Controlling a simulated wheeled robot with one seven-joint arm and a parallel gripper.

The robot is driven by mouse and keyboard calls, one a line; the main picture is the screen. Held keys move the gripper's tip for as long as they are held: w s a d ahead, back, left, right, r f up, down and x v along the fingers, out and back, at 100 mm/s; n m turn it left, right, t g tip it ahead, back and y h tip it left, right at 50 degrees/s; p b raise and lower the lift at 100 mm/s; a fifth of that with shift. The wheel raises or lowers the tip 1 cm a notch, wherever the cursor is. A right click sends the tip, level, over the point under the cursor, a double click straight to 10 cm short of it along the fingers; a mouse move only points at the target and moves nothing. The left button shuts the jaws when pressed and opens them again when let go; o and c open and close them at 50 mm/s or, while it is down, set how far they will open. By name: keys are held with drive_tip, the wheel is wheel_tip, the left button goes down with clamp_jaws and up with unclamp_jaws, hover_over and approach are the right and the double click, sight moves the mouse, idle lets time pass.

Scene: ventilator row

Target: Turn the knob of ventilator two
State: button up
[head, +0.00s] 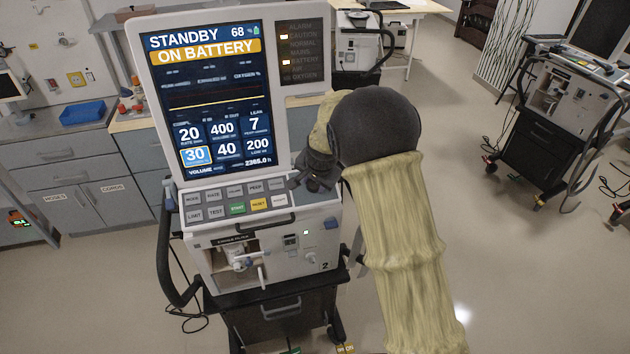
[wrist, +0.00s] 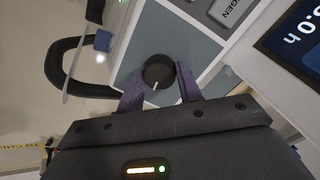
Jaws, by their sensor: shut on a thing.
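Ventilator two (head: 262,258) stands in front of me, with a "2" on its lower right front. Its screen (head: 208,100) reads STANDBY, ON BATTERY, 68 %, and the tile showing 30 is highlighted in blue. My gripper (head: 308,182) is at the right end of the button panel, and the knob is hidden behind it in the head view. In the wrist view the black round knob (wrist: 158,71) with a white pointer line sits between the two purple fingers of my gripper (wrist: 160,90). The fingers are shut on it from both sides.
The button panel (head: 235,198) lies left of my gripper. A black side handle (head: 168,245) curves along the ventilator's left. Another ventilator cart (head: 545,120) stands at the right, and one more (head: 360,45) at the back. Open floor (head: 480,230) lies to the right.

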drive_tip(key=m+p, duration=0.1)
drive_tip(key=m, duration=0.2)
drive_tip(key=shift+d+r+m, duration=0.1)
drive_tip(key=shift+m, duration=0.2)
drive_tip(key=m+p, duration=0.1)
drive_tip(key=m, duration=0.2)
drive_tip(key=shift+m+y, duration=0.3)
drive_tip(key=m+p, duration=0.2)
drive_tip(key=m, duration=0.4)
drive_tip(key=shift+d+p, duration=0.1)
drive_tip(key=shift+p, duration=0.25)
drive_tip(key=o, duration=1)
drive_tip(key=v, duration=1.7)
drive_tip(key=shift+s+d, duration=0.25)
